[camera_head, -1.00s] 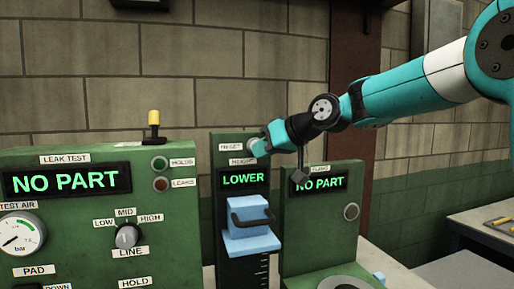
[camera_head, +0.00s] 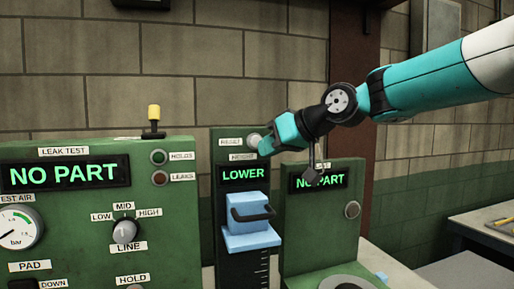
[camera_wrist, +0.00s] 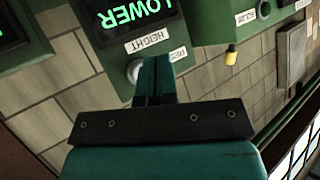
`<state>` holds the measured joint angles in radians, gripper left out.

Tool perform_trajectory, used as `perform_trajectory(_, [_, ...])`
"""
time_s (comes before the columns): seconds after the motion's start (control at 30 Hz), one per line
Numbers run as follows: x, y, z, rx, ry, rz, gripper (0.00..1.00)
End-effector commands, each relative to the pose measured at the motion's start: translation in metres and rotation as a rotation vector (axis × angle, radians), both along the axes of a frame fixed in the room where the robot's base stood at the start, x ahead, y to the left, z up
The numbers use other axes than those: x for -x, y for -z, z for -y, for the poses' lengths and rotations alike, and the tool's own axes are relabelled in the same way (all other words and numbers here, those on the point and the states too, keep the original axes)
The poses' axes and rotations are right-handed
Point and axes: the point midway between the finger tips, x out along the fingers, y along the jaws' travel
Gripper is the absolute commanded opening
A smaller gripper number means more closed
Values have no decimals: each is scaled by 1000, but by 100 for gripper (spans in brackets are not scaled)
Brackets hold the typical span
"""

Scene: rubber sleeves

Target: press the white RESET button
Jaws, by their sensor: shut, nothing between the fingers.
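The white RESET button (camera_head: 254,140) is at the top of the narrow green panel, beside its small label and above the LOWER display. It also shows in the wrist view (camera_wrist: 134,70), partly covered by my fingers. My gripper (camera_head: 264,148) is shut and empty, with its teal fingertips right at the button's lower right edge. In the wrist view the closed fingertips (camera_wrist: 158,64) overlap the button's side. I cannot tell whether they touch it.
A blue block with a dark handle (camera_head: 250,212) sits below on the same panel. The LEAK TEST box (camera_head: 90,215) with gauge and knob stands left. Another green panel (camera_head: 335,225) with a round button stands right, below my wrist. A brick wall is behind.

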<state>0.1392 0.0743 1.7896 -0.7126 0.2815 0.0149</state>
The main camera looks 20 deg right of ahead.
Motion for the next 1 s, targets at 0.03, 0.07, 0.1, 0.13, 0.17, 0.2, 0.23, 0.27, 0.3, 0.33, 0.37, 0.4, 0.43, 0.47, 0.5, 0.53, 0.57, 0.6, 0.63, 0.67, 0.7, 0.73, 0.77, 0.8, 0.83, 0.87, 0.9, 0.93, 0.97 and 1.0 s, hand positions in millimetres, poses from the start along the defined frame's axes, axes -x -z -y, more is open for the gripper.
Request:
perform_trajectory(0.03, [5,2,0,0,0,1,0])
perform_trajectory(0.07, [8,2,0,0,0,1,0])
perform_trajectory(0.1, [12,2,0,0,0,1,0])
perform_trajectory(0.13, [15,2,0,1,0,1,0])
perform_trajectory(0.17, [17,2,0,1,0,1,0])
perform_trajectory(0.2, [19,1,0,0,0,1,0])
perform_trajectory(0.23, [20,1,0,0,0,1,0])
perform_trajectory(0.27, [21,0,0,-1,0,1,0])
perform_trajectory(0.3, [22,0,0,0,0,0,0])
perform_trajectory(0.33, [22,0,0,0,0,0,0])
perform_trajectory(0.37, [23,0,0,-1,0,-1,0])
perform_trajectory(0.4, [23,0,0,-1,0,-1,0])
perform_trajectory(0.43, [22,0,0,-1,0,-1,0])
perform_trajectory(0.47, [22,0,0,-1,0,-1,0])
perform_trajectory(0.5, [22,0,0,-1,0,-1,0])
perform_trajectory(0.53, [22,0,0,-1,0,-1,0])
perform_trajectory(0.57, [22,0,0,0,0,0,0])
perform_trajectory(0.6, [22,0,0,0,0,0,0])
perform_trajectory(0.63, [22,0,0,0,0,0,0])
perform_trajectory(0.67, [22,0,0,0,0,0,0])
perform_trajectory(0.7, [22,0,0,0,0,0,0])
perform_trajectory(0.73, [22,0,0,0,0,0,0])
perform_trajectory(0.77, [22,0,0,0,0,0,0])
perform_trajectory(0.8, [22,0,0,0,0,0,0])
perform_trajectory(0.83, [22,0,0,0,0,0,0])
perform_trajectory(0.87, [22,0,0,0,0,0,0])
perform_trajectory(0.9, [23,1,-1,1,-1,-4,0])
perform_trajectory(0.93, [25,4,-3,3,-5,-11,0])
perform_trajectory(0.97, [29,8,-5,7,-9,-22,0])
perform_trajectory(1.0, [36,17,-10,15,-20,-46,0])
